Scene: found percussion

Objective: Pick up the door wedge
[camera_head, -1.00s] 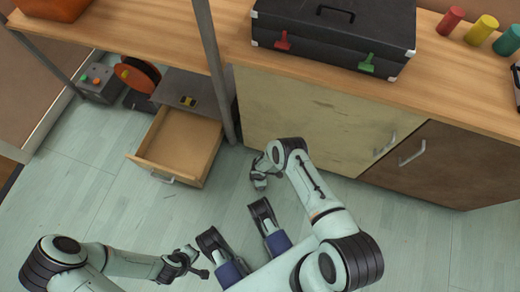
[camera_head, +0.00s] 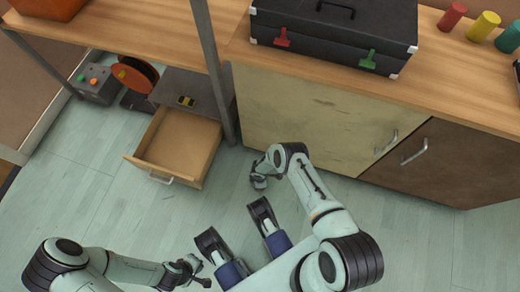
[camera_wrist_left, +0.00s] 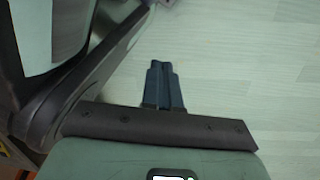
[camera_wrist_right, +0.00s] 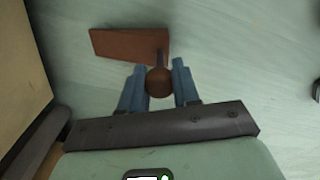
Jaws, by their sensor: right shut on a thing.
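The door wedge (camera_wrist_right: 128,43) is a brown wedge with a short stem and a round brown knob, seen in the right wrist view. My right gripper (camera_wrist_right: 160,78) is shut on the knob, with one blue finger on each side. The wedge body lies beyond the fingertips. In the head view my right gripper (camera_head: 259,180) is low in front of the pale cabinet door, and I cannot make out the wedge there. My left gripper (camera_wrist_left: 164,70) is shut and empty, its fingers together above the floor. It also shows in the head view (camera_head: 202,280).
The pale cabinet door (camera_head: 310,120) stands close beyond my right arm. An open, empty drawer (camera_head: 178,143) juts out at left. A black case (camera_head: 335,35) sits on the wooden counter (camera_head: 455,75). An orange reel (camera_head: 135,74) stands under the counter. Floor at left is mostly clear.

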